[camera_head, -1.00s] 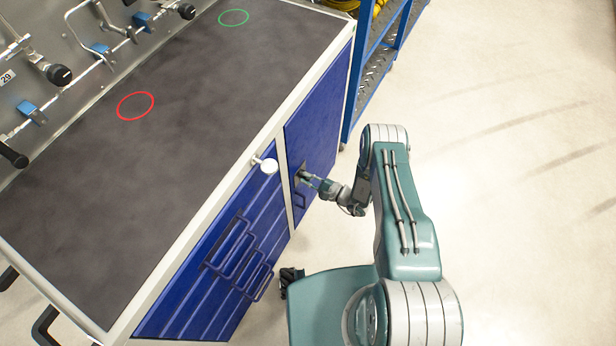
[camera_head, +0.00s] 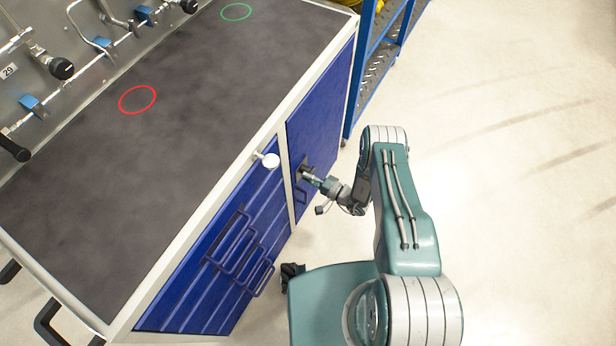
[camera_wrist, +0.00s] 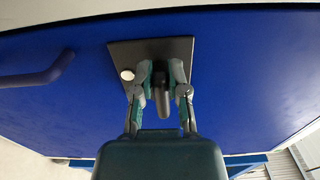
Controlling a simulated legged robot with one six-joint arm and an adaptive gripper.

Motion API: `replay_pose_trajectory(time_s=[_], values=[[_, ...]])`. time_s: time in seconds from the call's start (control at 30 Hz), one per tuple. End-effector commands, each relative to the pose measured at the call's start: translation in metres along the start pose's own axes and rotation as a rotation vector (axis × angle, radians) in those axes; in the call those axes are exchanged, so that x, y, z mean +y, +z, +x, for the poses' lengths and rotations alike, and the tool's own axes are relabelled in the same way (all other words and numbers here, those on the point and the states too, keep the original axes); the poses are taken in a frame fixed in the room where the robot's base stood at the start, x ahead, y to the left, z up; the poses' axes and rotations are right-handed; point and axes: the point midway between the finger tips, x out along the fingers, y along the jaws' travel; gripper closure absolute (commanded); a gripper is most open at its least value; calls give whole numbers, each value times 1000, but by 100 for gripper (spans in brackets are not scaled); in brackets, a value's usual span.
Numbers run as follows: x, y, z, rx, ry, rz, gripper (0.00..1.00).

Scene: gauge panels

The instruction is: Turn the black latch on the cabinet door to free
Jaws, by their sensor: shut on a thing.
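The blue cabinet door (camera_head: 318,140) stands on the right part of the cabinet front, and it fills most of the wrist view (camera_wrist: 230,60). A dark square plate (camera_wrist: 122,52) is fixed on it, with a small round silver piece at its left side. The black latch (camera_wrist: 161,98) projects from this plate toward the camera. My gripper (camera_wrist: 161,72) has one finger on each side of the latch and is shut on it. The fingers partly hide the latch's sides. In the head view my gripper (camera_head: 306,174) reaches the door; the latch there is too small to make out.
A dark blue handle (camera_wrist: 40,76) is on the door, left of the plate in the wrist view. Blue drawers (camera_head: 215,285) with handles and a white knob (camera_head: 270,160) are beside the door. A blue shelf rack (camera_head: 375,75) stands behind. Open floor (camera_head: 500,180) lies right.

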Motion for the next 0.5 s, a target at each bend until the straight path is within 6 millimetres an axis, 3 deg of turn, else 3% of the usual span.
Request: replay_pose_trajectory(time_s=[0.5], values=[[5, 2, -1, 2, 10, -43, 100]])
